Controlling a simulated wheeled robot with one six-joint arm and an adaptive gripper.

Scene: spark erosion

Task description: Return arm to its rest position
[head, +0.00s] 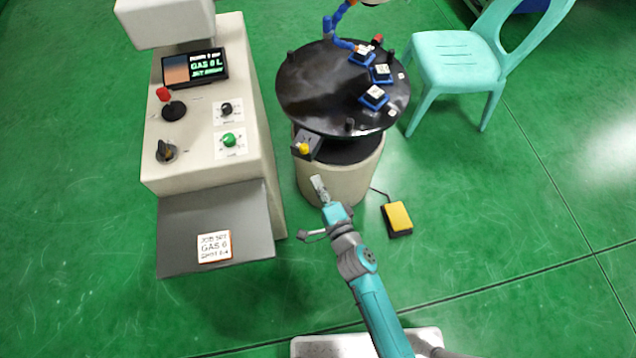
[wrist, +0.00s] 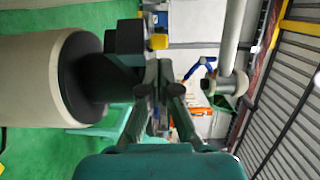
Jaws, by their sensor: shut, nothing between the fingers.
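My gripper (head: 319,187) is shut and empty at the end of my teal and grey arm, in the head view. It is in front of the beige pedestal of the round black table (head: 310,95), below the tabletop edge. In the wrist view the fingers of my gripper (wrist: 158,92) are together with nothing held. A small grey box with a yellow button (head: 304,148) is just above and behind the gripper in the head view. It also shows near the top of the wrist view (wrist: 158,42).
A beige control cabinet (head: 205,165) with a screen, knobs and a grey shelf (head: 180,245) stands left. A yellow pedal (head: 398,216) lies on the floor to the right. A mint chair (head: 455,62) is at upper right. Green floor at lower right is clear.

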